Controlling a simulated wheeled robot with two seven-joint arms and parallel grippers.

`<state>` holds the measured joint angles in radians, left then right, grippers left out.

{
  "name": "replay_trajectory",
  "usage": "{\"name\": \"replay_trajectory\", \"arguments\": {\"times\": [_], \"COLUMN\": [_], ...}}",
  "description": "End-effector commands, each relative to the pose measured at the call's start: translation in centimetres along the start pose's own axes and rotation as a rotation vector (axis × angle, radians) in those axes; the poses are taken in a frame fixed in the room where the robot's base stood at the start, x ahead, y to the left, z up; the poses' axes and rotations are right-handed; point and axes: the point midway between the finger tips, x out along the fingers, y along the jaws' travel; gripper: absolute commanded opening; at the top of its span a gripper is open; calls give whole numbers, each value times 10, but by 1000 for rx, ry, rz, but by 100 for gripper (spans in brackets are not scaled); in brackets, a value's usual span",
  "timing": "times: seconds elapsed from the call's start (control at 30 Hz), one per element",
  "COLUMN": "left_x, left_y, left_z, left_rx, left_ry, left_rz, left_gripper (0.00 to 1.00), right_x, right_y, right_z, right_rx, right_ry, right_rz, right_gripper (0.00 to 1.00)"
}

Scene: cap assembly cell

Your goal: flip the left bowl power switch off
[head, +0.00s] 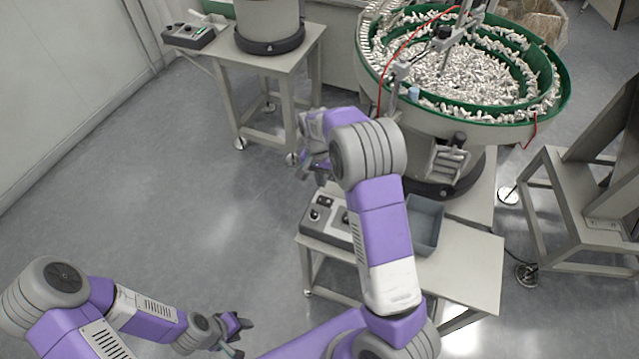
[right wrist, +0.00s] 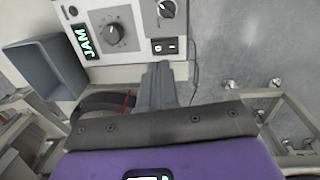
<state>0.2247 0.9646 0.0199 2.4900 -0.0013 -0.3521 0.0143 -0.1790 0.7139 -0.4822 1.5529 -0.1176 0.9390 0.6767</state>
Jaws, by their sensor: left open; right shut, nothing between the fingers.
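The control box (head: 327,229) stands on the nearer bench, in front of the large bowl; my right arm partly covers it in the head view. In the right wrist view the control box (right wrist: 103,14) shows knobs, a green-lit JAM display and a small black power switch (right wrist: 165,46). The rocker's position is too small to tell. My right gripper (right wrist: 157,68) is shut and empty, with its fingertips just below the switch in the picture; contact cannot be told. In the head view my right gripper (head: 307,170) is partly hidden by its arm. My left gripper (head: 236,335) is open and empty, low at the bottom.
A grey bin (head: 425,222) sits beside the control box. Another bench with a grey bowl base (head: 268,30) and its control box (head: 188,35) stands at back left. The floor between is clear.

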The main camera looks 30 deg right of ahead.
Motion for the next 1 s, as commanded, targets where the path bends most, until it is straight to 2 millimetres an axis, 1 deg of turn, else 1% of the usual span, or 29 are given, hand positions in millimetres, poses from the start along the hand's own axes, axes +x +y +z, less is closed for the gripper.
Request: {"name": "replay_trajectory", "arguments": {"times": [0.03,0.1,0.17,0.27,0.57,0.67,0.77,1.0], "left_x": [1,2,2,2,2,5,10,26], "left_y": [0,-1,-1,-1,-1,-2,-4,-10], "left_z": [0,0,0,0,0,0,0,-1], "left_rx": [0,0,0,0,0,0,0,0], "left_ry": [-1,-1,-1,-1,-1,-1,-1,-1], "left_rz": [0,0,0,0,0,0,0,0], "left_gripper": [43,43,43,43,43,43,43,43], "right_x": [-14,-27,-34,-37,-34,-25,-9,44], "right_y": [1,4,6,7,7,7,8,9], "right_z": [-6,-10,-13,-13,-13,-13,-13,-13], "right_rx": [27,54,70,78,75,75,75,75], "right_ry": [12,15,17,17,15,14,13,11], "right_rz": [9,23,30,34,33,34,35,35], "right_gripper": [0,0,0,0,0,0,0,0]}}
